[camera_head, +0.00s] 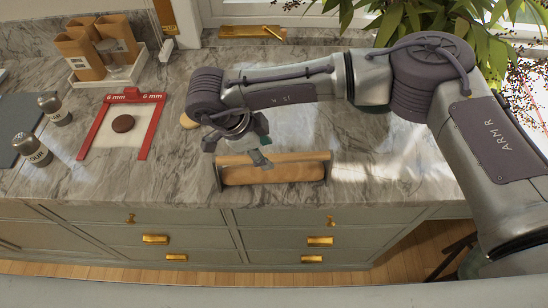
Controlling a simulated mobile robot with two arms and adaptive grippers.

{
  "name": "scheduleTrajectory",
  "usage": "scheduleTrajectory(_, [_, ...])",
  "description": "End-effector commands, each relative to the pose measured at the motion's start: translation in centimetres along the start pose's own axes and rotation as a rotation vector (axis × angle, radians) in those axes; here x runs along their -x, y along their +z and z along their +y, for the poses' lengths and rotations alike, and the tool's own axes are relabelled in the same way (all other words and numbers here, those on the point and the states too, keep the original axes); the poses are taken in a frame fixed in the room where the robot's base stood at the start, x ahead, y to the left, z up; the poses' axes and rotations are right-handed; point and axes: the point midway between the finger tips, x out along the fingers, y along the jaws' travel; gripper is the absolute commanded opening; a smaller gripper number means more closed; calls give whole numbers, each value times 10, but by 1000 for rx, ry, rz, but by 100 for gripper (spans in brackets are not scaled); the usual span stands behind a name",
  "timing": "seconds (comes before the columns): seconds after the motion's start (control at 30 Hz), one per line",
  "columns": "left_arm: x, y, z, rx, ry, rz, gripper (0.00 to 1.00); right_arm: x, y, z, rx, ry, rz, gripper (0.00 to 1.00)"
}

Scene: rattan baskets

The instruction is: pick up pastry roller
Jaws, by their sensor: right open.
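The pastry roller (285,174) appears to be the long light-wood cylinder lying crosswise near the front edge of the marble counter. It sits between two dark upright end pieces, with a wooden strip behind it. My right gripper (238,150) is open, just above and behind the roller's left half. One finger overlaps the roller's back edge in the picture; I cannot tell whether it touches. My left gripper is not in view.
Left on the marble counter (350,185) are a red-railed frame (150,128) around a dark disc, two shakers, a dark board and a tray of wooden containers. A pale round object (188,121) is partly hidden by my arm. A leafy plant (450,20) stands back right.

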Motion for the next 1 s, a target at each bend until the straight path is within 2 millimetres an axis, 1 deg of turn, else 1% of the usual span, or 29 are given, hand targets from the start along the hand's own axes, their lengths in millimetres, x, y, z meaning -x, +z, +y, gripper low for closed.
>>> scheduleTrajectory(0.13, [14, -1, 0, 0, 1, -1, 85, -10, -3, -2, -1, 3, 2, 53])
scheduleTrajectory(0.27, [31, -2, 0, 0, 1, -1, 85, -28, -5, -4, -1, 5, 3, 53])
scheduleTrajectory(0.3, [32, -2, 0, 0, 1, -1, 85, -36, -4, -4, -1, 4, 2, 53])
scheduleTrajectory(0.43, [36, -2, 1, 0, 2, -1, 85, -50, -2, -4, 0, 2, 0, 53])
scheduleTrajectory(0.53, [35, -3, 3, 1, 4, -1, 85, -54, -2, -4, 1, 1, 0, 53])
scheduleTrajectory(0.67, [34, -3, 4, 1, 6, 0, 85, -54, -2, -4, 1, 0, 0, 53])
scheduleTrajectory(0.7, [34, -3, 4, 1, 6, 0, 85, -54, -2, -4, 1, 0, 0, 51])
scheduleTrajectory(0.77, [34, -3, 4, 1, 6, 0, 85, -54, -2, -4, 1, 0, 0, 41])
scheduleTrajectory(1.0, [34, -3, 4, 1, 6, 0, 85, -54, -2, -4, 0, 0, -1, 1])
